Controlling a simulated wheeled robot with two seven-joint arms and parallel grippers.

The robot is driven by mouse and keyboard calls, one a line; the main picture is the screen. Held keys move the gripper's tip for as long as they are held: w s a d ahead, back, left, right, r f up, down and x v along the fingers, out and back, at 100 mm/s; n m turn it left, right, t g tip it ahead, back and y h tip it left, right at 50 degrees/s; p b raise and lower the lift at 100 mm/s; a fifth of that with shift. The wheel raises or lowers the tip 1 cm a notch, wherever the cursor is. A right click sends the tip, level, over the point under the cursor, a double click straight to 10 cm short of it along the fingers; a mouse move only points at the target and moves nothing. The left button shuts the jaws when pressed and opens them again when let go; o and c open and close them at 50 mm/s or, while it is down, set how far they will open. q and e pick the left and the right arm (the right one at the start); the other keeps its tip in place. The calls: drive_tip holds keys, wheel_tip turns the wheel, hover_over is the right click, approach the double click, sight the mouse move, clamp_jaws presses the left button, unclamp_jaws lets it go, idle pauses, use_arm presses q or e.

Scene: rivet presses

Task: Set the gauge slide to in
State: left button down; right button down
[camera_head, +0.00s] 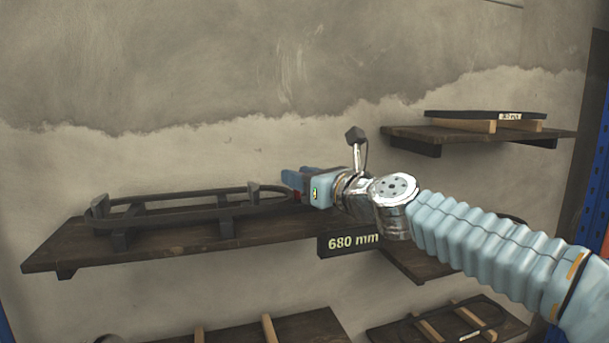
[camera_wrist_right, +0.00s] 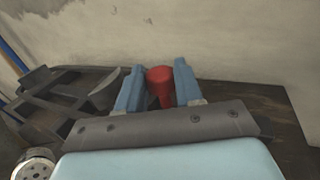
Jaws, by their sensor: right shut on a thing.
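My right gripper (camera_head: 292,182) comes in from the right at the right end of a dark metal gauge frame (camera_head: 180,213), which lies on a brown wall shelf. In the right wrist view, the gripper's two blue fingers (camera_wrist_right: 158,82) are shut on a red knob (camera_wrist_right: 160,76), one on each side. The dark frame (camera_wrist_right: 62,95) lies to their left there. In the head view the gripper hides most of the knob. How the knob joins the frame is hidden, and I cannot tell the slide's position. My left gripper is not in view.
The brown shelf (camera_head: 60,256) carries a "680 mm" sign (camera_head: 352,243) at its front right. A higher shelf (camera_head: 455,134) at right holds a dark plate on wooden blocks. More shelves with parts are below. A plastered wall stands close behind.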

drive_tip(key=shift+s+a, duration=0.1)
drive_tip(key=shift+a, duration=0.05)
drive_tip(key=c, duration=0.7)
unclamp_jaws()
drive_tip(key=shift+a, duration=0.1)
drive_tip(key=shift+c, duration=0.2)
drive_tip(key=shift+s+d+b, duration=0.3)
drive_tip(key=shift+d, duration=0.1)
drive_tip(key=b+v, duration=0.3)
drive_tip(key=v, duration=0.9)
drive_tip(key=shift+s+d+b, duration=0.3)
drive_tip(key=shift+b, duration=0.1)
